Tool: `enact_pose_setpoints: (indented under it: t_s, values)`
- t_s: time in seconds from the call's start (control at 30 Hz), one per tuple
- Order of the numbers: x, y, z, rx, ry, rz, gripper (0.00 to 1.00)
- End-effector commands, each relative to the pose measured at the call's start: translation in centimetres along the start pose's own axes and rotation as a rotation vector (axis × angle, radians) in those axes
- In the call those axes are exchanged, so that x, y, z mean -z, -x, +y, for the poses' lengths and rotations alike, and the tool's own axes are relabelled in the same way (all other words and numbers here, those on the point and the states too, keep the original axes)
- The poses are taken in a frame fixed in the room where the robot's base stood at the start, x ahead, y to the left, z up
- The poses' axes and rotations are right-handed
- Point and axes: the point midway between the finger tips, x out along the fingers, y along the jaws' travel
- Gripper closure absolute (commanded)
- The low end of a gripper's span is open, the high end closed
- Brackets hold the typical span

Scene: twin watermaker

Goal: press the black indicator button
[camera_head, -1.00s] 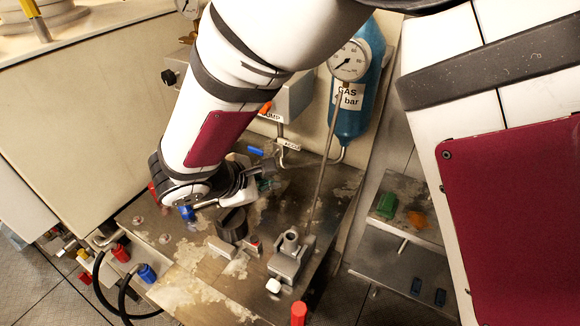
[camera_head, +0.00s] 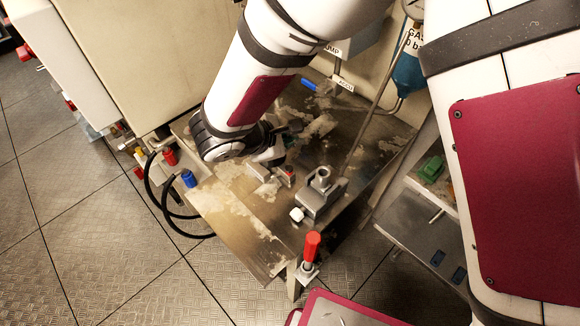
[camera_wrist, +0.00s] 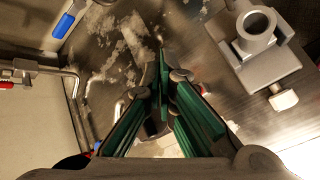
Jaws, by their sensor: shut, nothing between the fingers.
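My gripper (camera_head: 280,148) is shut and empty, low over the worn metal bench plate (camera_head: 235,225). In the wrist view its green-padded fingers (camera_wrist: 163,62) meet at the tips, pointing at the plate. I cannot clearly make out a black indicator button in the current views. A dark round shape shows behind the fingers in the wrist view, mostly covered by them, and I cannot tell what it is or whether they touch it. In the head view my wrist and gripper cover that part of the plate.
A grey metal fitting with an upright tube (camera_head: 320,190) stands right of my gripper; it also shows in the wrist view (camera_wrist: 258,35). A red-capped post (camera_head: 312,246) is at the plate's front edge. A blue-handled lever (camera_wrist: 68,22) and bent pipe (camera_wrist: 72,85) lie left in the wrist view.

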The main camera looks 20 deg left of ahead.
Motion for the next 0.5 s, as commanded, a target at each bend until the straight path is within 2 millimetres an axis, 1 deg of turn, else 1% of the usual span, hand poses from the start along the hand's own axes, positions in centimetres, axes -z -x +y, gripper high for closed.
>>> enact_pose_setpoints:
  t_s: [0.03,0.2,0.4,0.5]
  values:
    - [0.5,-0.8,-0.5,0.002,0.004,0.000,1.00]
    - [1.6,-2.4,-1.6,0.002,0.003,0.000,1.00]
    - [2.9,-4.1,-2.8,-0.001,0.002,0.000,1.00]
    - [3.2,-4.7,-3.2,0.000,0.002,0.000,1.00]
